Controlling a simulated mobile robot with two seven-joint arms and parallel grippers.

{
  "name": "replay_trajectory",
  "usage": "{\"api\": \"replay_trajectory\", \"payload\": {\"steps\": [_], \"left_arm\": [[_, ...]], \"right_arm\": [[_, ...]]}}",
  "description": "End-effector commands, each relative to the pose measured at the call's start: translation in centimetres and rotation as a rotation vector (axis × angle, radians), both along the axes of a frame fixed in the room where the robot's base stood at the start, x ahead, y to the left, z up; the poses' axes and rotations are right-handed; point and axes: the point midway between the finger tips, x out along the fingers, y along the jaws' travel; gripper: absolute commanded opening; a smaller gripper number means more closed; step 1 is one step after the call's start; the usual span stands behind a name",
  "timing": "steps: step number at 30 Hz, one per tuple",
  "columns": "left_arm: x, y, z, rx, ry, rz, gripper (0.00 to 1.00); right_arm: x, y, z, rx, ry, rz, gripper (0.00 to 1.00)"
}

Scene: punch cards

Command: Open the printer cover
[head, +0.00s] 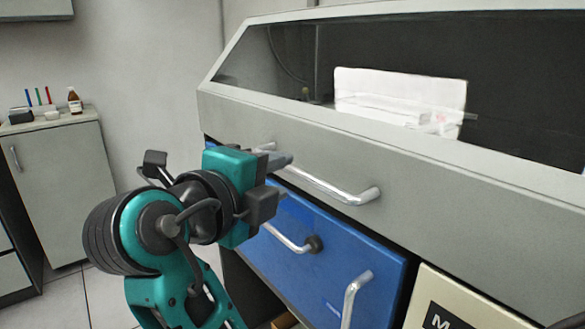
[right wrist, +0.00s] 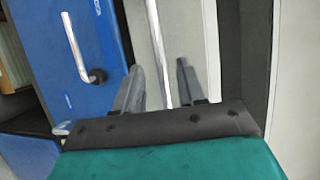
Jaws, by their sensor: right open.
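The printer cover (head: 400,160) is a grey sloping front with a dark window, and it looks closed. Its silver bar handle (head: 325,186) runs along the lower part of the front. My right gripper (head: 283,160) is teal and black, at the left part of this handle. In the right wrist view the gripper (right wrist: 160,88) is open, with the handle bar (right wrist: 158,45) running between its two fingers. I cannot tell whether either finger touches the bar. My left gripper is not in view.
Below the cover is a blue panel (head: 335,260) with silver handles and a dark knob (head: 313,244). A cream panel (head: 455,305) stands right of it. A white piece (head: 400,95) shows behind the window. A grey cabinet (head: 65,180) with small bottles stands at the left; floor shows between.

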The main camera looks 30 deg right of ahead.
Motion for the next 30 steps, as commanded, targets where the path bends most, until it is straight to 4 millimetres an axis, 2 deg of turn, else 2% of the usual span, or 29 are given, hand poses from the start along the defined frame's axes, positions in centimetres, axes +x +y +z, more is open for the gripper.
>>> {"api": "replay_trajectory", "payload": {"steps": [3,9,21,30], "left_arm": [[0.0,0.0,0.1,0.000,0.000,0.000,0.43],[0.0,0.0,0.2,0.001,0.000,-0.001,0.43],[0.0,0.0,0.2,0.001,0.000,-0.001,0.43],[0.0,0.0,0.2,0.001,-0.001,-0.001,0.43]], "right_arm": [[1.0,-2.1,-0.3,-0.003,0.000,-0.004,0.40],[2.2,-4.2,-0.8,-0.003,0.000,0.000,0.40],[2.5,-4.8,-1.0,0.000,0.001,0.001,0.40],[2.5,-4.7,-1.0,0.000,0.001,0.001,0.11]]}}
